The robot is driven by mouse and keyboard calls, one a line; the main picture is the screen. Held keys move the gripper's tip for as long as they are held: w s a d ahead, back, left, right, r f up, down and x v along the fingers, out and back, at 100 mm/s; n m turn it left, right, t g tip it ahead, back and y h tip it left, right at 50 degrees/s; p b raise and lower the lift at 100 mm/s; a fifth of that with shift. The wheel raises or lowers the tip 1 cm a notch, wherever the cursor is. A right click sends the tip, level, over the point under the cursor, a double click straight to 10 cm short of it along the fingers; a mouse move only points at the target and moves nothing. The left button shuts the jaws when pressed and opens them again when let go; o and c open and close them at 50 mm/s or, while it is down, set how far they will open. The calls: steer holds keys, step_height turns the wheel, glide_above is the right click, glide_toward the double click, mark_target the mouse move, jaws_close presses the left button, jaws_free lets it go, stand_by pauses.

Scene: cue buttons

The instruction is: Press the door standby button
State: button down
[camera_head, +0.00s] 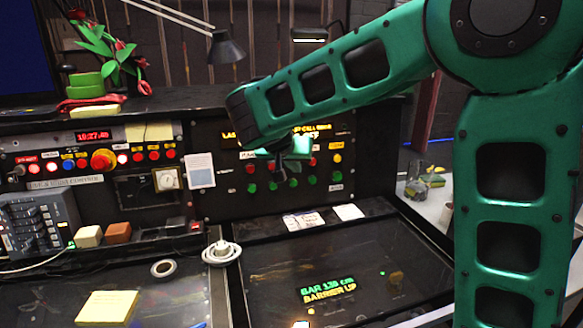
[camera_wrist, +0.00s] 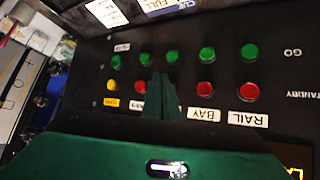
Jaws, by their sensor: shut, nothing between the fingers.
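The button panel (camera_head: 220,140) stands upright behind the desk. In the wrist view it appears upside down, with a green GO row and a STANDBY row. The standby row shows a red button labelled RAIL (camera_wrist: 248,92), a red one labelled BAY (camera_wrist: 206,88), another red button (camera_wrist: 140,87) and a yellow one (camera_wrist: 111,85). No label reading DOOR is legible. My gripper (camera_wrist: 160,80) is shut and empty. Its fingers cover the standby position between BAY and the left red button, hiding any button and label there. Contact cannot be told. In the head view my gripper (camera_head: 291,170) is before the panel.
Green GO buttons, such as one above the fingers (camera_wrist: 172,56), sit close by. A white paper (camera_head: 200,171) is left of the buttons. A lamp (camera_head: 226,47) and potted plant (camera_head: 100,45) stand above. The dark desktop (camera_head: 270,265) has open room.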

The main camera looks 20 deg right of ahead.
steer(key=shift+w, duration=0.2)
steer(key=shift+w, duration=0.2)
steer(key=shift+w, duration=0.4)
stand_by(0.9)
steer(key=shift+s, duration=0.85)
steer(key=s, duration=0.3)
steer(key=s+r, duration=0.1)
steer(key=s, duration=0.1)
stand_by(0.4)
steer(key=shift+f, duration=0.1)
stand_by(0.4)
